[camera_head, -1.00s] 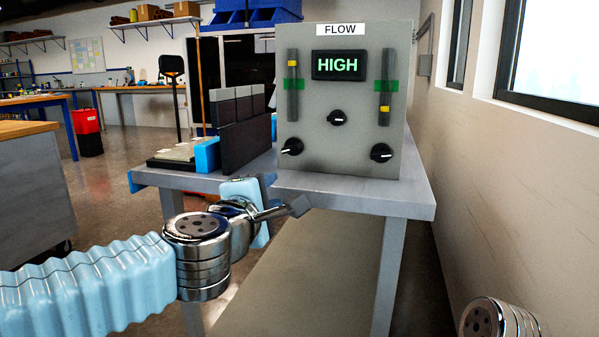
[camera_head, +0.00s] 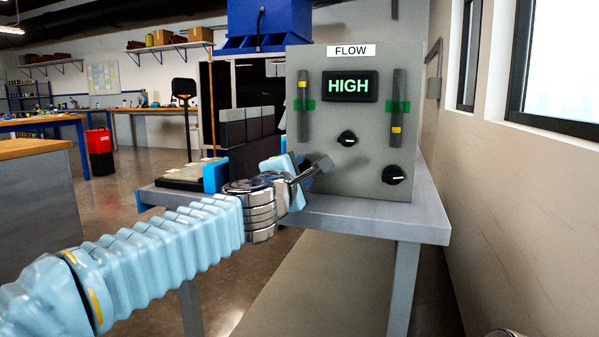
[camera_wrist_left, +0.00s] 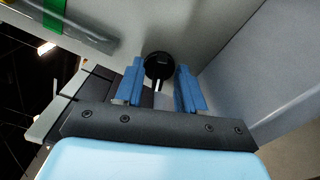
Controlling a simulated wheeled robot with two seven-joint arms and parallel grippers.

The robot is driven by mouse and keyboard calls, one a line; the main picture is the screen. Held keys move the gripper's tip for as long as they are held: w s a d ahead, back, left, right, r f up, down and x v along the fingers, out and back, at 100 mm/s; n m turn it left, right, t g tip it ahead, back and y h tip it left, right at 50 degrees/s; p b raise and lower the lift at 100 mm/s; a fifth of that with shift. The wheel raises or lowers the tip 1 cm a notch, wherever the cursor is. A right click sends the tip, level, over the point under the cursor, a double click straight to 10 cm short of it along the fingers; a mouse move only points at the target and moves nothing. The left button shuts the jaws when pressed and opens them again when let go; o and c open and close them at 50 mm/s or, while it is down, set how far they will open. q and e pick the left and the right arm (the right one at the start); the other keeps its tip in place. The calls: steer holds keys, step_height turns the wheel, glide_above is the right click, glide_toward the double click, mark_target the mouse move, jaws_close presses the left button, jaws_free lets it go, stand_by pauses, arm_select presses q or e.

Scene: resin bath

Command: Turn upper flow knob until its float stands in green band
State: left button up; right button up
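The grey FLOW panel (camera_head: 374,190) stands on a bench, with a display (camera_head: 350,86) reading HIGH. Its left tube (camera_head: 303,127) has a yellow float (camera_head: 302,84) above the green band (camera_head: 304,106). Its right tube (camera_head: 398,80) has a yellow float (camera_head: 397,130) below the green band (camera_head: 398,107). The upper middle knob (camera_head: 347,138) and lower right knob (camera_head: 394,174) show; the lower left knob is hidden behind my left gripper (camera_head: 310,166). In the left wrist view, a black knob (camera_wrist_left: 158,65) lies between the open blue fingers, with a gap on both sides.
The grey bench (camera_head: 420,215) carries the panel. Dark blocks (camera_head: 245,126) and a flat tray (camera_head: 188,174) with a blue end sit left of the panel. A blue bin (camera_head: 268,22) is behind it. A wall with windows (camera_head: 565,60) runs along the right.

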arm_select(q)
steer(key=shift+c, duration=0.2)
jaws_close()
stand_by(0.3)
steer(key=n, duration=0.4)
steer(key=shift+w+n, duration=0.1)
steer(key=shift+n, duration=0.3)
steer(key=n+b, duration=0.1)
steer(key=n, duration=0.3)
steer(key=shift+a+n, duration=0.1)
steer(key=shift+n, duration=0.2)
steer(key=n+b, duration=0.1)
steer(key=n, duration=0.3)
steer(key=shift+a, duration=0.1)
steer(key=shift+a+n+b, duration=0.1)
steer(key=shift+n+b, duration=0.7)
steer(key=shift+n, duration=1.6)
